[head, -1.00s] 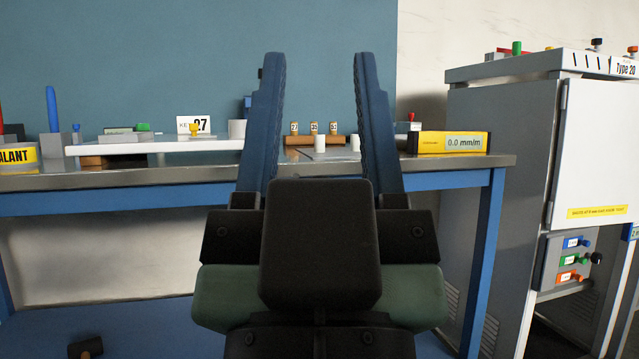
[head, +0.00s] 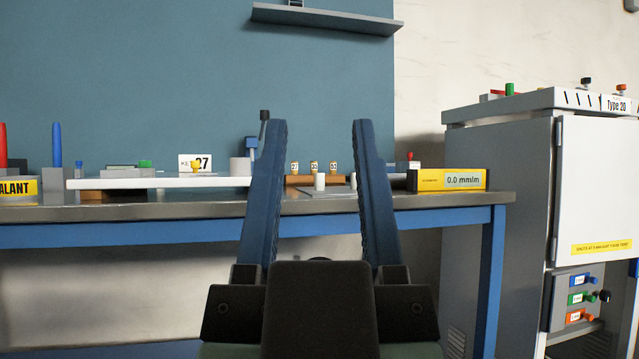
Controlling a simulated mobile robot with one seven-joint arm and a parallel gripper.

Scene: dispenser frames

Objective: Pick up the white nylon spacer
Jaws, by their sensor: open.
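A small white cylinder (head: 320,181), which looks like the white nylon spacer, stands upright on a thin grey plate (head: 326,192) on the workbench. A second pale cylinder (head: 353,180) stands just to its right, partly hidden by my right finger. My gripper (head: 320,125) is open and empty, with its two blue fingers pointing up and forward. In the picture the white cylinder shows between the fingers, but it stands farther off on the bench, apart from them.
A wooden block with numbered tags (head: 299,181) is behind the cylinders. A yellow gauge (head: 447,180) is at right, a white board (head: 130,183) at left. A grey cabinet (head: 500,200) stands right; a shelf (head: 325,19) hangs above.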

